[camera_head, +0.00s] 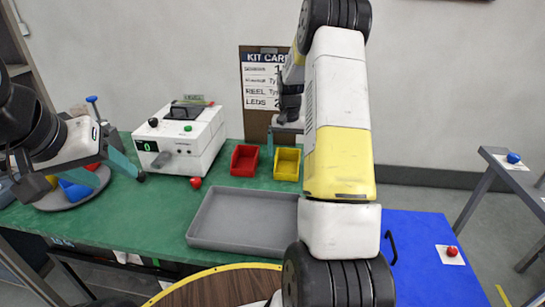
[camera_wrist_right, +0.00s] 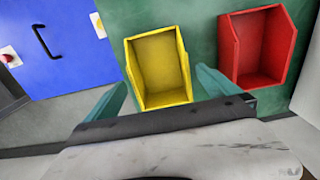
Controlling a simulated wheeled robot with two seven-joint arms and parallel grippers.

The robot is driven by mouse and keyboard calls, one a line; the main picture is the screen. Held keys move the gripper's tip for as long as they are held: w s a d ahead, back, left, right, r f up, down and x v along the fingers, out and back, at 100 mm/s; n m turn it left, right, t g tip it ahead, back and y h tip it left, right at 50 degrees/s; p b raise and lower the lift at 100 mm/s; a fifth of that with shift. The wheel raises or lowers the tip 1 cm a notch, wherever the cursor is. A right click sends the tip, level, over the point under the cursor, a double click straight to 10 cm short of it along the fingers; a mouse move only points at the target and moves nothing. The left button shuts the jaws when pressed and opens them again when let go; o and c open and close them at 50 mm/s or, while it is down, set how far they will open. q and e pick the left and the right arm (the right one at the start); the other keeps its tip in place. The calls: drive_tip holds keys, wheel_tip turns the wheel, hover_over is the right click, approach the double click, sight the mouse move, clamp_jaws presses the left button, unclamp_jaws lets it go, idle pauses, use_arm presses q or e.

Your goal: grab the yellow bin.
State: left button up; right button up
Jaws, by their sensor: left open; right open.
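The yellow bin (camera_head: 287,165) stands on the green table near its back edge, just right of the red bin. It is empty and open-topped. In the right wrist view the yellow bin (camera_wrist_right: 160,65) lies ahead, between the two teal fingers of my right gripper (camera_wrist_right: 160,92). These fingers are spread apart and hold nothing. In the head view my right gripper (camera_head: 279,127) is above and behind the yellow bin, partly hidden by my right arm. My left gripper (camera_head: 127,158) is open at the left, over the table, away from the bin.
The red bin (camera_head: 244,158) stands close beside the yellow one. A grey tray (camera_head: 245,247) lies in front of them. A white tester box (camera_head: 180,140) stands left, and a kit card board (camera_head: 258,92) behind.

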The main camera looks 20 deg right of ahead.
sight(287, 168)
drive_tip(key=shift+f, duration=1.6)
drive_tip(key=c, duration=1.4)
